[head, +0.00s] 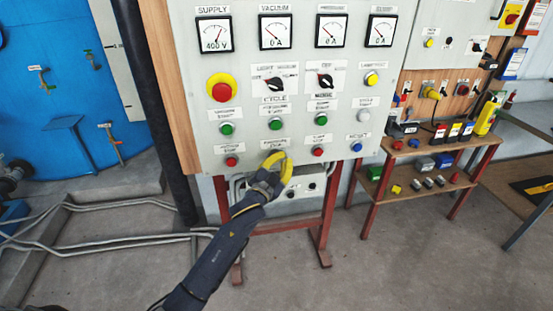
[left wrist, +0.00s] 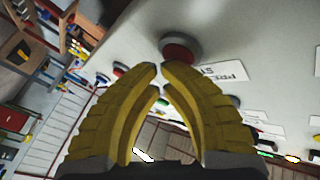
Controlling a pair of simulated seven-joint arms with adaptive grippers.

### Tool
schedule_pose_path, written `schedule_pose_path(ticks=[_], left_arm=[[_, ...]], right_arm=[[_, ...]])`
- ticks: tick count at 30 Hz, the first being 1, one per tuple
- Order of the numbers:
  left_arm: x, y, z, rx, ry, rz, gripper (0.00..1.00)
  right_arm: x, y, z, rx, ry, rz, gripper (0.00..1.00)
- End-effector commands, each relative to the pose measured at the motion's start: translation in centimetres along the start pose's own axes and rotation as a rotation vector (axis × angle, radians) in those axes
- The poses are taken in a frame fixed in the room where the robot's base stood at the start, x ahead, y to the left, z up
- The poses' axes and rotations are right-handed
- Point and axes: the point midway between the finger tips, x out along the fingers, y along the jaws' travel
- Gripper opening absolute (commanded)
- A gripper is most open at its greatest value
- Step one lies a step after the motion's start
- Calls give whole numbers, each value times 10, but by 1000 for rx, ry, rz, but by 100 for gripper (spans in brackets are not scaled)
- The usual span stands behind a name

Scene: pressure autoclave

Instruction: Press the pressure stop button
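The grey control panel (head: 290,100) has a bottom row of stop buttons. In the left wrist view, the red pressure stop button (left wrist: 181,50) has a dark collar, with a partly visible "PRES… ST" label (left wrist: 222,72) beside it. It lies just past my left gripper's fingertips (left wrist: 160,72); I cannot tell whether they touch it. In the head view, my left gripper (head: 280,163) is in front of the panel's lower edge and hides this button. Its yellow fingers are shut, tips nearly together, with nothing between them. My right gripper is not in view.
Close neighbours on the panel are a red stop button (head: 231,161) to the left, another red button (head: 317,152) and a blue button (head: 357,147) to the right, and green start buttons (head: 275,124) above. A red-legged shelf (head: 420,180) stands to the right.

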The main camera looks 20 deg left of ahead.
Motion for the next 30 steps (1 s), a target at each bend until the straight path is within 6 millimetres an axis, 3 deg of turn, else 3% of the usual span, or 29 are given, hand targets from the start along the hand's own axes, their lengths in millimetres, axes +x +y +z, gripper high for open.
schedule_pose_path(ticks=[30], left_arm=[[-21, 12, -10, -1, -1, 1, 0]], right_arm=[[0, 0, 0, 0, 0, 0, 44]])
